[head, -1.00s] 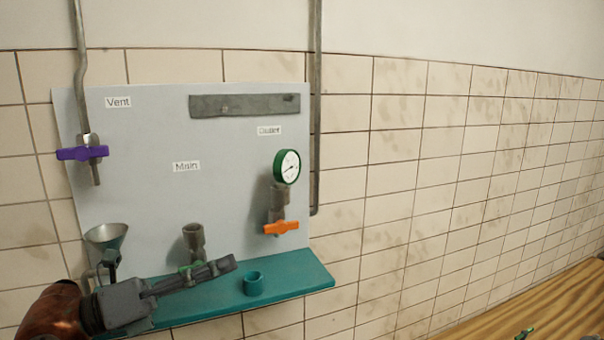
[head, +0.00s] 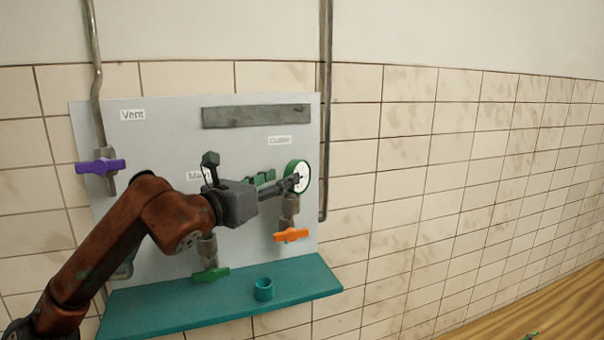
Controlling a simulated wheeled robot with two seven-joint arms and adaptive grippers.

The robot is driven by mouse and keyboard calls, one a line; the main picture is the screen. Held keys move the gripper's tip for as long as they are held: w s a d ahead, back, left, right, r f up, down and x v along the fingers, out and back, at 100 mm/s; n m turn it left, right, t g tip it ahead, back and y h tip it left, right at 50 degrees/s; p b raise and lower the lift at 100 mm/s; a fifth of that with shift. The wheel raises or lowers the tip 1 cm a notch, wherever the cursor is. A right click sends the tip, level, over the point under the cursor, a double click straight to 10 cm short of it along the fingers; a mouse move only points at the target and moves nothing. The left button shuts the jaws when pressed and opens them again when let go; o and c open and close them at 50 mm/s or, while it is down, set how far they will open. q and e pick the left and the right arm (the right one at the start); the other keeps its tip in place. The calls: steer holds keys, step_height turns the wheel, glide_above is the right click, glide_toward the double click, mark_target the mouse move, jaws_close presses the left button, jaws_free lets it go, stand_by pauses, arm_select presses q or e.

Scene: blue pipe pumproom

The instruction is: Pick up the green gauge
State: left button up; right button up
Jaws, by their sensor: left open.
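The green gauge (head: 290,167), with a round white dial and green rim, sits upright on the grey pipe fitting under the Outlet label on the panel. My left gripper (head: 283,181) is open and reaches in from the left. A finger overlaps the front of the dial in the head view, hiding part of it. I cannot tell whether it touches. A small green piece shows beside the fingers; I cannot tell what it belongs to. My right gripper is not in view.
An orange valve handle (head: 291,235) is below the gauge. A purple handle (head: 101,166) is at left, a green handle (head: 211,274) under Main. A teal cup (head: 264,289) stands on the teal shelf (head: 310,283). A wooden surface (head: 530,310) is at lower right.

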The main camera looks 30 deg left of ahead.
mark_target(297, 171)
arm_select(q)
steer(key=shift+w+d+r+p, duration=0.1)
steer(key=shift+w+p, duration=0.1)
steer(key=shift+w, duration=0.25)
steer(key=shift+w+d+r+p, duration=0.1)
steer(key=shift+w+p, duration=0.1)
steer(key=shift+w, duration=0.2)
steer(key=w+p, duration=0.3)
steer(key=shift+w+d+r, duration=0.2)
steer(key=shift+w+d, duration=0.05)
steer(key=shift+w+f+p, duration=0.2)
steer(key=shift+w+p, duration=0.25)
steer(key=shift+w, duration=0.15)
steer(key=shift+s, duration=0.1)
steer(key=shift+c, duration=0.3)
jaws_close()
